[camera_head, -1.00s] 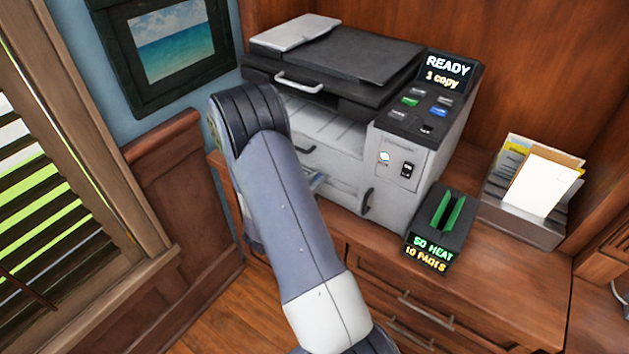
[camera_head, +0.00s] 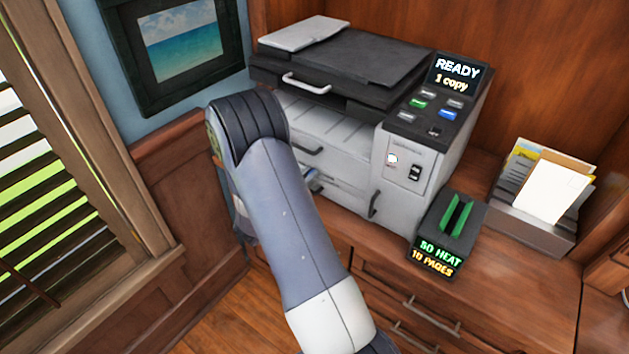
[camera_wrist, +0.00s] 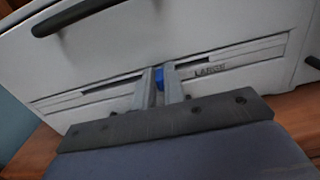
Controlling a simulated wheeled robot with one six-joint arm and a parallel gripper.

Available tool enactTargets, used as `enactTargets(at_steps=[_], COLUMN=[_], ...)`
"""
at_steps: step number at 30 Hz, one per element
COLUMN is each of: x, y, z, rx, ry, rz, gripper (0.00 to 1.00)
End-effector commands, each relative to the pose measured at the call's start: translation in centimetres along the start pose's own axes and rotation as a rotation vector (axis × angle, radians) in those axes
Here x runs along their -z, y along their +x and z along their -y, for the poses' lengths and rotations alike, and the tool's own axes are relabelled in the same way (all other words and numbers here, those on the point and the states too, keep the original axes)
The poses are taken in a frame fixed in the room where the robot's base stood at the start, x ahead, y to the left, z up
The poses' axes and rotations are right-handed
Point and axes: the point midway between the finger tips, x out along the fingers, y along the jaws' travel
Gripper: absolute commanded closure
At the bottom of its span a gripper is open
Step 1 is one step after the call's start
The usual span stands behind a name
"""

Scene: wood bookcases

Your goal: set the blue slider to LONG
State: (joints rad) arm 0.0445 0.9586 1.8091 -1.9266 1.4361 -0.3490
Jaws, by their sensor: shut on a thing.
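The blue slider (camera_wrist: 159,76) is a small knob in a slot on the copier's lower front, in the middle of the wrist view. My gripper (camera_wrist: 160,88) is shut on it, with one finger on each side. A label reading what looks like "LARGE" (camera_wrist: 210,71) is printed to the right of the slider. No label saying LONG is readable. In the camera_head view the copier (camera_head: 405,175) stands on the wood counter, and my arm hides the slider and most of my gripper.
A dark drawer handle (camera_wrist: 75,15) lies above the slot. A paper holder (camera_head: 535,225) is farther right. The copier's display (camera_head: 457,72) reads "READY 1 copy".

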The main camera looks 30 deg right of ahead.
Motion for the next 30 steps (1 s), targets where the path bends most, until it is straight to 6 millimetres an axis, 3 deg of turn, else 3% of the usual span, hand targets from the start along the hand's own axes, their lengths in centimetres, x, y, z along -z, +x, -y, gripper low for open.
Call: enactTargets(at_steps=[5, 6, 14, 23, 30], x=[0.0, 0.0, 0.0, 0.0, 0.1], y=[0.0, 0.0, 0.0, -0.3, -3.7], z=[0.0, 0.0, 0.0, 0.0, -0.1], rx=[-0.001, -0.001, -0.001, -0.002, -0.007], ry=[0.0, 0.0, 0.0, 0.0, -0.001], rz=[-0.002, -0.002, -0.001, -0.001, -0.001], gripper=[1.0, 0.88, 0.67, 0.67, 0.67])
